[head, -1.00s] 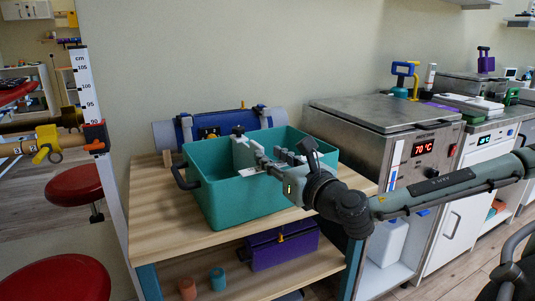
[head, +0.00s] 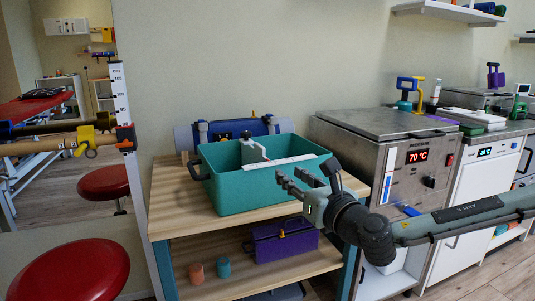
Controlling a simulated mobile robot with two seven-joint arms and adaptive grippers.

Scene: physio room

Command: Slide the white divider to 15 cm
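The white divider (head: 278,162) stands inside the teal bin (head: 245,200), its long top edge showing across the middle of the bin. A white upright piece with a dark tip (head: 250,147) rises at its left end. I cannot read any centimetre marks on the bin. My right gripper (head: 289,177) is open and empty, its two fingers apart above the bin's front right part. The fingers are in front of the divider and appear clear of it. My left gripper is not in view.
A steel heater (head: 350,150) stands close on the right. A purple box (head: 283,247) and two small cups are on the lower shelf. A red stool (head: 70,275) is front left.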

